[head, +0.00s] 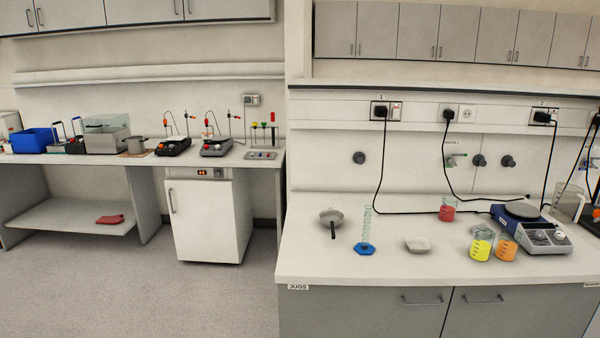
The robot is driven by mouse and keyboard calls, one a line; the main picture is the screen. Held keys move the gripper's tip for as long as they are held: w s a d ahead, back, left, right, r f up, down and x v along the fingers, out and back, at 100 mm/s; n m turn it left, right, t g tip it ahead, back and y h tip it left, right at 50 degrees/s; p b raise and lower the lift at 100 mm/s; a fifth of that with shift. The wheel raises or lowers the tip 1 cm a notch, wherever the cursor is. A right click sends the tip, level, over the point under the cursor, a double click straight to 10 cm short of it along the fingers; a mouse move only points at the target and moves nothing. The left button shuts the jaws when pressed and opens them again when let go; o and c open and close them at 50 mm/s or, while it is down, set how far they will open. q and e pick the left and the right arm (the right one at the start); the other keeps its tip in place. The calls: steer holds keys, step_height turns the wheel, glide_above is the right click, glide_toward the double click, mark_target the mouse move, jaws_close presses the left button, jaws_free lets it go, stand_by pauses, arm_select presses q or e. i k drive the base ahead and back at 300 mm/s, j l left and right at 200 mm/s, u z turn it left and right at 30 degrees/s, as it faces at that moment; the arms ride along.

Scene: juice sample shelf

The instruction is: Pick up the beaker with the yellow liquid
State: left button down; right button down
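The beaker with the yellow liquid (481,244) stands upright on the right-hand bench, near its front part. It is clear glass with yellow in its lower part. A beaker with orange liquid (506,249) stands close to its right, and I cannot tell whether the two touch. A beaker with red liquid (447,210) stands farther back to the left. Neither of my grippers is in the head view.
A blue hotplate stirrer (535,228) stands right of the beakers. A measuring cylinder with blue base (365,240), a pan (331,220) and a small dish (418,245) stand left. Black cables (450,170) hang behind. The bench front (420,275) is clear.

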mark_target(482, 238)
steer(key=i+l+z, duration=0.35)
steer(key=l, duration=0.35)
steer(key=i+l+z, duration=0.35)
steer(key=i+l, duration=0.2)
